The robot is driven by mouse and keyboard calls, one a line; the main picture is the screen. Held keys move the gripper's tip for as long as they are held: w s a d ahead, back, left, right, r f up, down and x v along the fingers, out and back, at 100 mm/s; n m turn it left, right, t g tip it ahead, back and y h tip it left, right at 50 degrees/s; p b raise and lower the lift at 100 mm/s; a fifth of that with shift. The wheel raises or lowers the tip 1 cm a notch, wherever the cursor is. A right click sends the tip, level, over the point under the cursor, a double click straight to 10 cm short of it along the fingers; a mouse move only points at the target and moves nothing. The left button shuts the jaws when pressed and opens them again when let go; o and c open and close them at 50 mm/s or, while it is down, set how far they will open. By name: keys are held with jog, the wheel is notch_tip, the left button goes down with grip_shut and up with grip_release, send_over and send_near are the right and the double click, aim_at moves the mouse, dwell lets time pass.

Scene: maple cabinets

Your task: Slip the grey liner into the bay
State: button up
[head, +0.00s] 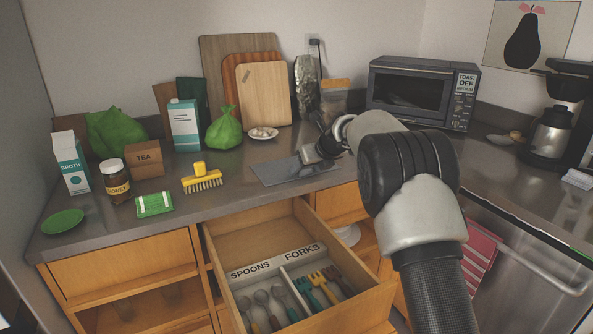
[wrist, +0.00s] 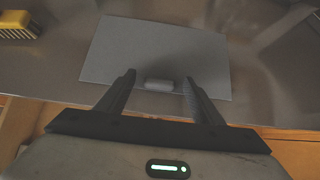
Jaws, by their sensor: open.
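The grey liner (head: 270,174) lies flat on the counter above the open drawer. In the wrist view the liner (wrist: 150,45) is a plain grey sheet with a small rounded grip tab (wrist: 160,85) near its front edge. My gripper (wrist: 158,82) is open, with one finger on each side of the tab. I cannot tell whether the fingers touch it. In the head view my gripper (head: 305,160) is low over the liner's right part. The pulled-out drawer (head: 352,314) has an empty bay (head: 250,240) behind its spoons and forks compartments.
The drawer's front compartments hold spoons (head: 262,298) and forks (head: 318,280). A yellow brush (head: 202,182) sits left of the liner, and a small white plate (head: 263,134) behind it. A toaster oven (head: 420,92) stands at the back right. A green bag (head: 224,130) and boards stand behind.

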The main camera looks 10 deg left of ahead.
jog(key=shift+r, duration=0.1)
jog(key=c, duration=1.3)
